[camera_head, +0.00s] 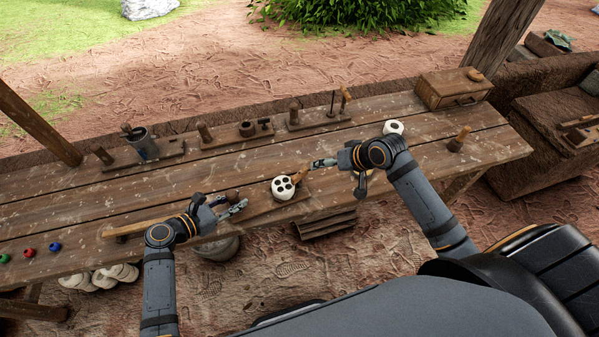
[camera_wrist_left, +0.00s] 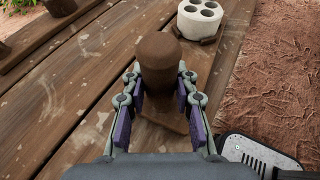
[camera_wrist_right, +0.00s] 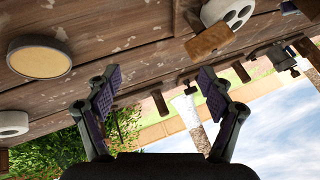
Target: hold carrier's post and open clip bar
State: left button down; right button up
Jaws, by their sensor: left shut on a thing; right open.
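The carrier is a low wooden board (camera_head: 262,209) near the front edge of the bench. Its brown round-topped post (camera_wrist_left: 160,65) stands at the left end, between the pads of my left gripper (camera_wrist_left: 168,100), which is shut on it. That gripper (camera_head: 241,206) also shows in the head view. A white cylinder with several dark holes (camera_head: 283,188) sits at the carrier's right part. The wooden clip bar (camera_head: 300,174) is beside it; it also shows in the right wrist view (camera_wrist_right: 212,39). My right gripper (camera_wrist_right: 160,80) is open and empty, just right of the bar.
Wooden stands with pegs and a grey cup (camera_head: 142,142) line the bench's back. A wooden box (camera_head: 453,88) is at back right. A white ring (camera_head: 393,127) lies behind my right gripper. A wooden handle (camera_head: 125,230) and small coloured pieces (camera_head: 29,252) lie at the left.

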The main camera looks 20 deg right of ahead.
aim_at(299, 173)
pick_arm(q)
jog(key=shift+a, duration=0.1)
pick_arm(e)
jog(key=s+a+r+n+t, duration=0.2)
jog(key=s+a+r+n, duration=0.3)
jog(key=s+r+n, duration=0.15)
jog(key=shift+n, duration=0.25)
jog(key=x, duration=1.3)
jog(key=shift+f, duration=0.15)
jog(key=c, duration=1.2)
